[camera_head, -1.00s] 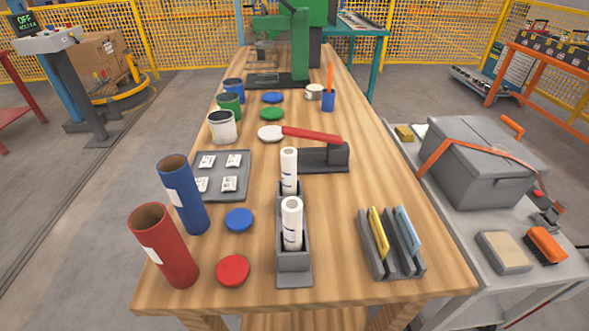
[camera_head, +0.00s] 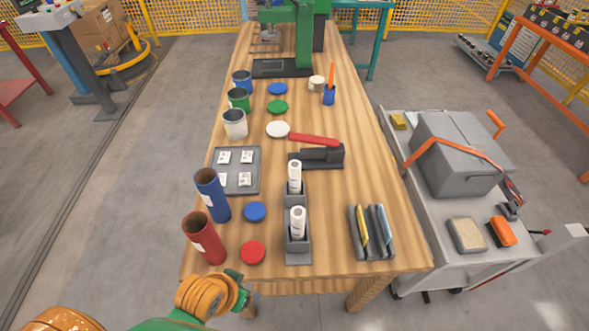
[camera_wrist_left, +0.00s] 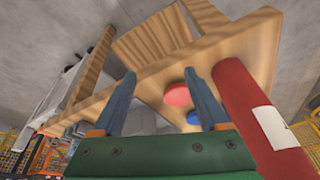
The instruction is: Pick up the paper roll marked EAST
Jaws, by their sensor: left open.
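Two white paper rolls stand upright in a grey holder (camera_head: 297,259) on the wooden table, a nearer one (camera_head: 298,222) and a farther one (camera_head: 295,178). Both have dark marks, too small to read, so I cannot tell which says EAST. My left gripper shows at the table's near edge, left of and nearer than the holder; its fingers are hard to make out in the head view. In the left wrist view the gripper (camera_wrist_left: 163,104) is open and empty, with two blue fingers apart. No paper roll shows there. My right gripper is not in view.
A red tube (camera_head: 204,240) and a blue tube (camera_head: 212,196) stand left of the holder. A red lid (camera_head: 252,252) and a blue lid (camera_head: 255,211) lie between.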

